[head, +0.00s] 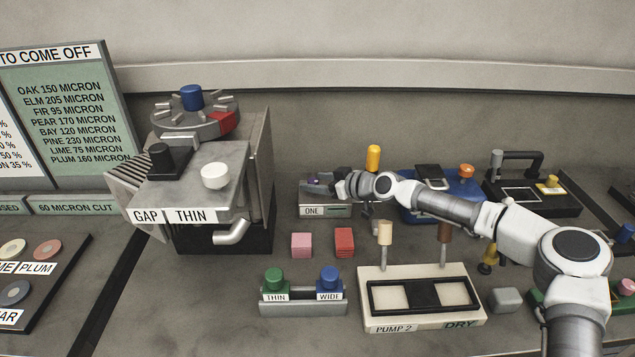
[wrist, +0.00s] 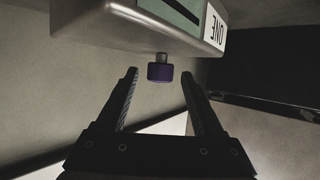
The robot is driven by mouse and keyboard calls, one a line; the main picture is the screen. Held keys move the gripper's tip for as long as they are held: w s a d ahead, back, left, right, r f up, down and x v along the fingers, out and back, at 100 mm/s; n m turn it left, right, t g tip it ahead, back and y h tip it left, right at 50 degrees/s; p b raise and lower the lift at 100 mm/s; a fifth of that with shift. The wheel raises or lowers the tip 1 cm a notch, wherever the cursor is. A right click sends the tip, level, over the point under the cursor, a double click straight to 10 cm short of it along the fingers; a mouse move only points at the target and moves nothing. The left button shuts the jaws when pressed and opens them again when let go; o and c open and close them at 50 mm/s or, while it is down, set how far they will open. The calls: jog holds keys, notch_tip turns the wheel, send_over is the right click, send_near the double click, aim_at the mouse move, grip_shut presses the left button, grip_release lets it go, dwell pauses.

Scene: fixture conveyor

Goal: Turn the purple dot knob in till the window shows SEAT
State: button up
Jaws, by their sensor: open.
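A grey box labelled ONE (head: 313,211) stands on the bench, left of my arm in the head view. In the wrist view the same box (wrist: 110,22) fills the top and looks upside down. The purple knob (wrist: 159,72) sticks out from it on a short grey stem. My gripper (wrist: 159,75) is open, with one finger on each side of the knob and a gap on both sides. In the head view my gripper (head: 328,183) is at the box, and it partly hides the knob.
A pink block (head: 301,245) and a red block (head: 344,242) lie in front of the box. A yellow-topped post (head: 373,158) and a blue unit (head: 450,205) stand close to my arm. The GAP machine (head: 205,185) stands to the left. The PUMP 2 panel (head: 375,315) is in front.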

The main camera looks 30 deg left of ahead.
grip_shut()
dwell(0.4)
jog(key=shift+m+t, duration=0.3)
jog(key=shift+t, duration=0.1)
